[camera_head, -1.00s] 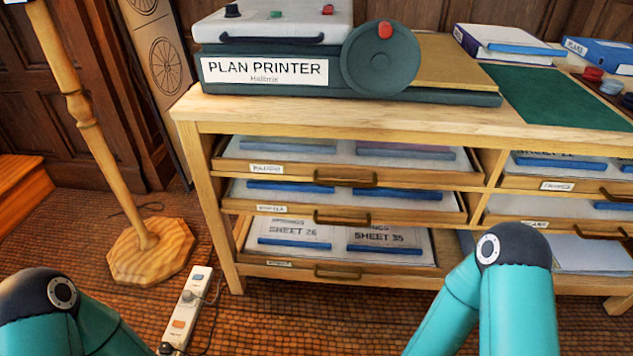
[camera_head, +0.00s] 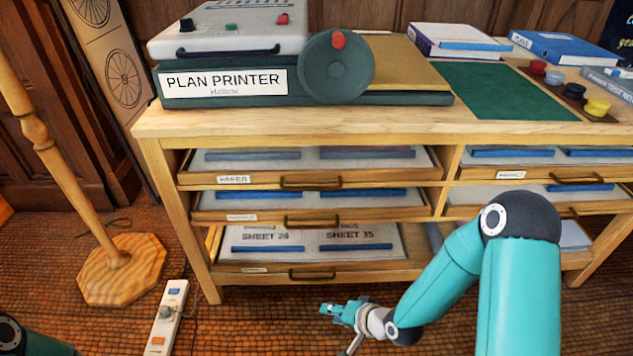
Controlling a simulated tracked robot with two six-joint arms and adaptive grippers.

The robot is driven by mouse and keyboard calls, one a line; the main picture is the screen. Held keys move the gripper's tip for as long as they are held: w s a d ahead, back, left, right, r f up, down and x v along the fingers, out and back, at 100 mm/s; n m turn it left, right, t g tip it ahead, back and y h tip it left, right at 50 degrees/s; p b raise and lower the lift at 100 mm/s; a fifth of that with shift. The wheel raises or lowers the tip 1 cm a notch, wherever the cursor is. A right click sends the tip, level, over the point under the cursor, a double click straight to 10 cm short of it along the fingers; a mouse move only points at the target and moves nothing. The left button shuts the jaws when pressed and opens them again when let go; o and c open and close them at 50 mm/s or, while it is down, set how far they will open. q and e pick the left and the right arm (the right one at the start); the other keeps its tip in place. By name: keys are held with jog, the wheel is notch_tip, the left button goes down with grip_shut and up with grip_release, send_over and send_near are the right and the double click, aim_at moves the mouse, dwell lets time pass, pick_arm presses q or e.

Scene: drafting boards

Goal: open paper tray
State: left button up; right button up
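The wooden cabinet has low-fronted drawers. The upper left paper tray (camera_head: 385,173) has a label that seems to read "PAPER" and a dark bar handle (camera_head: 311,183). My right gripper (camera_head: 338,328) is low, in front of the cabinet and below the bottom left drawer (camera_head: 375,269), apart from the handles. Its fingers look spread, with nothing seen between them; the lower finger is partly cut off. My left gripper is out of view; only a bit of my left arm shows.
The plan printer (camera_head: 225,85) stands on the cabinet top, beside a green mat (camera_head: 500,90) and binders (camera_head: 572,48). A wooden stand (camera_head: 120,270) and a power strip (camera_head: 165,315) are on the floor at left. The floor before the left drawers is mostly clear.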

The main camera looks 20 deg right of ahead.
jog(key=w+d+r+m+t+p, duration=0.1)
jog(key=w+d+r+m+t, duration=0.15)
jog(key=r, duration=0.35)
jog(key=w+d+r+m+t+p, duration=0.1)
jog(key=w+d+r+t, duration=0.15)
jog(key=r, duration=0.45)
jog(key=m+t+y+p, duration=0.1)
jog(key=m+t+y, duration=0.1)
jog(key=y, duration=0.2)
send_near(312, 187)
jog(key=b+x, duration=0.1)
jog(key=x, duration=0.2)
jog(key=b+x, duration=0.2)
jog(key=x, duration=0.1)
jog(key=b+x, duration=0.2)
jog(key=x, duration=0.2)
jog(key=shift+f, duration=0.35)
jog(key=shift+g+h, duration=0.3)
grip_shut()
jog(key=shift+f, duration=0.1)
